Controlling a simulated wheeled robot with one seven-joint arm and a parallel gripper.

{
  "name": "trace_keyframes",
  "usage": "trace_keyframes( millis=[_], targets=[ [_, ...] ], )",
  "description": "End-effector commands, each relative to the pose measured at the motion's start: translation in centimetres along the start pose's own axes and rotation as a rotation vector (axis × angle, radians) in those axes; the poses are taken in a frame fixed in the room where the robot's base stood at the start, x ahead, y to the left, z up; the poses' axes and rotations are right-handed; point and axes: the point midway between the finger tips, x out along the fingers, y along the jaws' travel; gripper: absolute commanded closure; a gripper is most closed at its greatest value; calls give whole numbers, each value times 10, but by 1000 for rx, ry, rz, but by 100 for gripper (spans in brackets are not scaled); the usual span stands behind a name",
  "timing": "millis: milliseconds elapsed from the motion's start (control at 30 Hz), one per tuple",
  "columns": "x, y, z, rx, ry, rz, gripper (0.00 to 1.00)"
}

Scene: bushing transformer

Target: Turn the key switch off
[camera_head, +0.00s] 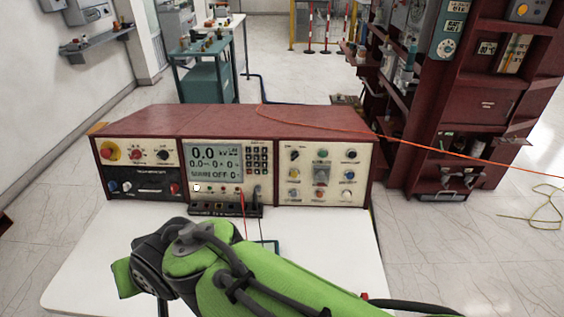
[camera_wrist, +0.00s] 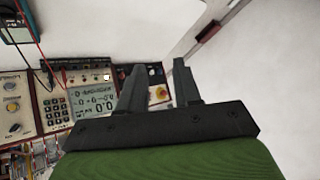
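The red test console (camera_head: 232,120) stands on a white table with its cream panels toward me. Its left panel (camera_head: 122,164) has a red emergency stop (camera_head: 109,151) on yellow, a red knob (camera_head: 136,154) and a black knob (camera_head: 163,154). The right panel (camera_head: 322,178) has several knobs and buttons. Which control is the key switch is too small to tell. My gripper (camera_wrist: 155,64) is open and empty in the wrist view, its fingers apart in front of the console's left panel, partly covering it. In the head view my arm hides the fingertips.
The white table (camera_head: 90,262) is mostly bare in front of the console. Red and black leads (camera_head: 243,215) hang from its middle front. An orange cable (camera_head: 420,151) runs over the console top to the right. A red shelf cabinet (camera_head: 460,100) stands behind right.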

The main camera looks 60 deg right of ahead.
Motion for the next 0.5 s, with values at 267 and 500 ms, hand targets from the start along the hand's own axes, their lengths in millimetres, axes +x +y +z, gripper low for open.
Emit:
trace_keyframes(
  millis=[267,500],
  targets=[
    [70,-2,-42,473,112,-145,67],
    [136,45,-109,1334,264,-507,67]
  ],
)
